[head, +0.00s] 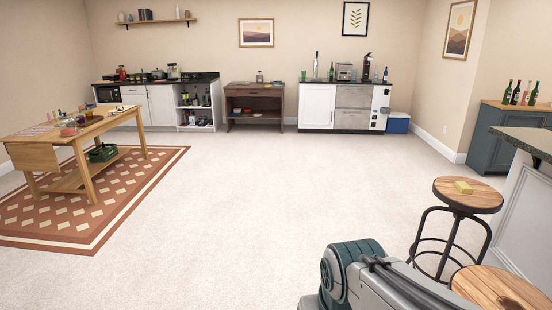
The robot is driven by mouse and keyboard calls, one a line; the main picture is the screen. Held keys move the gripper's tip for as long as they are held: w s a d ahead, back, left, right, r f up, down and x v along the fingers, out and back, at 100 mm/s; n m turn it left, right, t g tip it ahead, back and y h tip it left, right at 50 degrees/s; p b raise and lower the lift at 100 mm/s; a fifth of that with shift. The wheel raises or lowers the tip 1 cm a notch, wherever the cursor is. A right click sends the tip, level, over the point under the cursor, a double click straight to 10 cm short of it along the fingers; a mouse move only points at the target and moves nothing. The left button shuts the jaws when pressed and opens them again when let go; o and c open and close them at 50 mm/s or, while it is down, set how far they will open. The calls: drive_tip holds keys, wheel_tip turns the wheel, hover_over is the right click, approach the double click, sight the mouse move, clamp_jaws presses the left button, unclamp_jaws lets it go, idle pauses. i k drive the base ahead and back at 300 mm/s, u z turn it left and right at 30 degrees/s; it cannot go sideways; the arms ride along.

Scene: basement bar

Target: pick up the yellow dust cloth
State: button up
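A small yellow folded thing (463,187), which looks like the yellow dust cloth, lies on the round wooden seat of the far bar stool (482,199) at the right. It is small in the head view, so its folds cannot be made out. Part of my arm shows at the bottom right, in front of the stools and apart from the yellow thing. My gripper's fingers are not in view.
A second stool (500,290) stands nearer at bottom right, beside a bar counter (525,205). A wooden table (110,125) stands on a patterned rug (125,190) at left. Cabinets line the back wall. The pale floor (270,200) in the middle is clear.

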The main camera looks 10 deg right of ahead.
sight(463, 188)
drive_tip(key=z, duration=0.1)
drive_tip(key=i, duration=1.6)
drive_tip(key=z, duration=0.85)
drive_tip(key=i, duration=1.55)
drive_tip(key=z, duration=1.4)
drive_tip(key=i, duration=1.1)
drive_tip(key=z, duration=0.45)
